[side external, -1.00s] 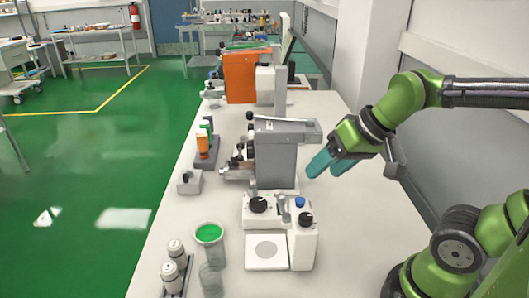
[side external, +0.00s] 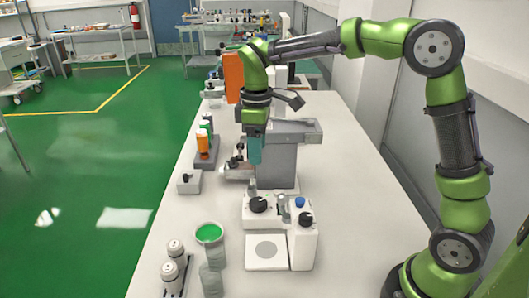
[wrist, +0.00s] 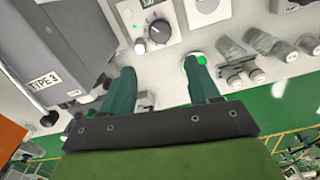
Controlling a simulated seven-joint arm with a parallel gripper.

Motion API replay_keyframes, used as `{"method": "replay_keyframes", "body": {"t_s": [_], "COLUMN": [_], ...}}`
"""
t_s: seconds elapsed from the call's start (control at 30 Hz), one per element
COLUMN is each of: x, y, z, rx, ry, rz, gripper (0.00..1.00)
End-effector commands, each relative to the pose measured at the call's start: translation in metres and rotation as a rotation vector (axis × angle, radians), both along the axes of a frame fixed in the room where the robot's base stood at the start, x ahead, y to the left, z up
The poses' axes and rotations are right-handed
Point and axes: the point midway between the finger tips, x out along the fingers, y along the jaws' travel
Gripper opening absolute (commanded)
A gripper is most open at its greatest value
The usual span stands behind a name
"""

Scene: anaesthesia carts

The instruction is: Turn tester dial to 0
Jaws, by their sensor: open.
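My gripper (side external: 255,160) points down in front of the grey machine, above and behind the white unit. Its two teal fingers are spread and empty in the wrist view (wrist: 160,66). The white unit (side external: 279,215) has a black dial (side external: 258,204) at its upper left; a dial also shows in the wrist view (wrist: 160,31). A second black knob (side external: 305,218) sits below a blue button on the right block. A small white box (side external: 188,182) with a black knob stands left of the grey machine. I cannot tell which is the tester. Dial markings are too small to read.
The grey machine (side external: 277,165) stands close beside my gripper; its "TYPE 3" label (wrist: 45,83) shows. A green-topped cup (side external: 209,233), a clear bottle (side external: 211,280) and white-capped bottles (side external: 170,270) stand at front left. Orange bottle (side external: 203,143) is at left. The bench's right side is clear.

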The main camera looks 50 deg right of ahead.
Motion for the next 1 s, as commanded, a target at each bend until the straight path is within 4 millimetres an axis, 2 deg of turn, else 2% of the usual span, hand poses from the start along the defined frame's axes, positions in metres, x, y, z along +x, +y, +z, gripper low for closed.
{"method": "replay_keyframes", "body": {"t_s": [0.6,0.8,1.0], "x": [-0.001,-0.001,-0.001], "y": [0.0,0.0,0.0], "z": [-0.126,-0.152,-0.16], "rx": [0.002,0.001,0.001], "ry": [0.004,0.002,0.0], "rz": [-0.004,-0.005,-0.004], "gripper": [0.61,0.61,0.61]}}
